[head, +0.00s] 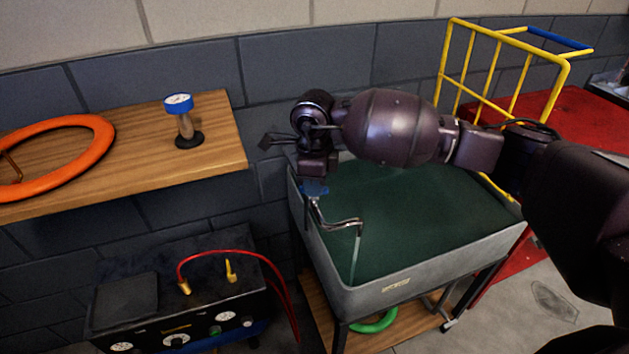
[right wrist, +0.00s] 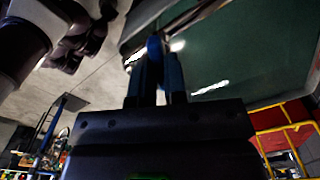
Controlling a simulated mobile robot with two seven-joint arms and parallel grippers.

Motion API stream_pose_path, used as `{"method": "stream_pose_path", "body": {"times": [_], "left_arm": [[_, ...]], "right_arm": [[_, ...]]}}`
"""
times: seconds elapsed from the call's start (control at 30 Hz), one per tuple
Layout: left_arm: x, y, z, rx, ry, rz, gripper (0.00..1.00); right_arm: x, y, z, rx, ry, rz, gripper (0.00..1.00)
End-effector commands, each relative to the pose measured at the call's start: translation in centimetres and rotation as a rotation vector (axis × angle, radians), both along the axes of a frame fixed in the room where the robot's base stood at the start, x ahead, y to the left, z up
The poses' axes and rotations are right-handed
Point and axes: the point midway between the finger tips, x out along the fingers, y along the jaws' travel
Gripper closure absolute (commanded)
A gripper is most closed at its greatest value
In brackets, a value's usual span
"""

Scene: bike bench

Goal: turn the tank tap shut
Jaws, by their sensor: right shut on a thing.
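The tank tap (head: 338,222) stands at the left rim of the tank (head: 395,285). It has a blue handle (head: 316,189) and a curved metal spout. A thin pale stream (head: 356,258) hangs from the spout into the tank. My right gripper (head: 316,180) points down over the handle, hiding most of it. In the right wrist view the two blue fingers of my right gripper (right wrist: 160,75) are shut on the blue handle (right wrist: 154,47). The handle's exact angle is hard to tell. My left gripper is not in view.
A wooden shelf (head: 222,145) at left holds an orange ring (head: 95,124) and a blue-topped gauge (head: 179,104). Below it stands a black unit (head: 190,285) with a red hose (head: 275,272). A yellow rail frame (head: 487,65) stands behind the tank; a green ring (head: 378,322) lies below it.

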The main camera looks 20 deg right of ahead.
Motion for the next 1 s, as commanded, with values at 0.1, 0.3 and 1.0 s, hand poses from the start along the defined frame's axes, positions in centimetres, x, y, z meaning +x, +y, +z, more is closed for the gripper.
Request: {"method": "stream_pose_path", "body": {"times": [0.1,0.3,1.0], "left_arm": [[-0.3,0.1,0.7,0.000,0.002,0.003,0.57],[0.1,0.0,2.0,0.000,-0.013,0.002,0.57],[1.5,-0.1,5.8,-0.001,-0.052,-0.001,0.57]], "right_arm": [[0.0,0.0,0.4,0.000,-0.004,-0.110,1.00],[0.0,0.0,0.4,0.001,-0.003,-0.300,1.00],[0.1,0.0,0.3,0.001,-0.003,-0.919,1.00]]}}
